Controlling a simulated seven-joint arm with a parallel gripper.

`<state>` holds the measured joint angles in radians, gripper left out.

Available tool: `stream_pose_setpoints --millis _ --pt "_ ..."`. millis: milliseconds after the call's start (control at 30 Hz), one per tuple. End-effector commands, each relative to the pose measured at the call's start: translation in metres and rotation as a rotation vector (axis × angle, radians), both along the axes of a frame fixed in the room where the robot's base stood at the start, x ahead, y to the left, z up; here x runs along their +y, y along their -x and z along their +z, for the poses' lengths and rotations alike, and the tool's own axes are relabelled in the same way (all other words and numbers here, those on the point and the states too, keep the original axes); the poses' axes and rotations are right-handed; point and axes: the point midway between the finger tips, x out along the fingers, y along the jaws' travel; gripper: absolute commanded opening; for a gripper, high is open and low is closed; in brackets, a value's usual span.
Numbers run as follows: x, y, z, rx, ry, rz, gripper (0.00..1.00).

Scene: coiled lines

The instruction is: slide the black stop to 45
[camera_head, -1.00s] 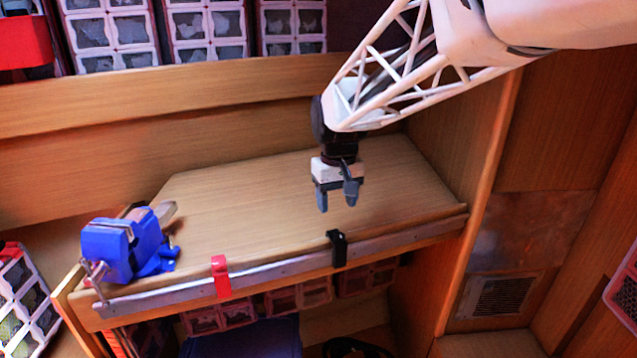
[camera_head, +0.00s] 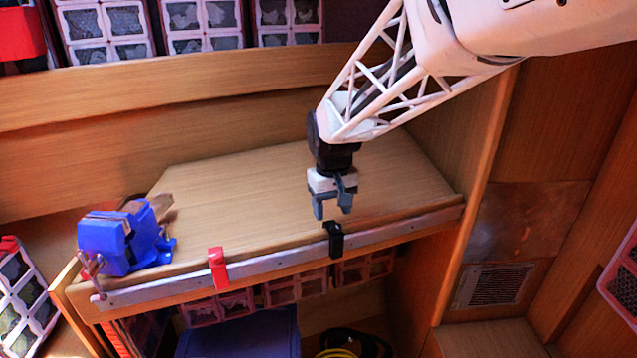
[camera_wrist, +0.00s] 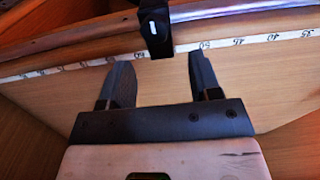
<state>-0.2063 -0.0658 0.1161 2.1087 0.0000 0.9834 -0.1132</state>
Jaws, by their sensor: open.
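The black stop (camera_head: 335,241) sits on the metal rail (camera_head: 283,256) along the bench's front edge, right of the rail's middle. In the wrist view, the black stop (camera_wrist: 155,30) straddles the white scale strip (camera_wrist: 222,43). The 50 mark is just to its right in that view, with 45, 40 and 35 farther right. My gripper (camera_head: 332,212) is open and empty, just above and behind the stop. In the wrist view, my gripper (camera_wrist: 160,62) has its fingertips spread to either side of the stop's line, apart from it.
A red stop (camera_head: 218,268) sits on the rail to the left. A blue vise (camera_head: 121,240) stands at the bench's left end. The bench top (camera_head: 240,205) is otherwise clear. A wooden side panel (camera_head: 484,170) closes off the right end.

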Motion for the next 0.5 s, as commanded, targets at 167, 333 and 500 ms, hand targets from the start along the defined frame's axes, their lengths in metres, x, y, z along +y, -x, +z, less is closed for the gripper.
stream_pose_setpoints --millis 167,333,500 --pt "0.000 0.001 -0.020 0.002 0.001 0.000 0.57" --pt "0.000 0.000 -0.030 0.000 0.000 0.000 0.57" --pt "0.000 0.000 -0.033 -0.001 0.000 0.000 0.57"
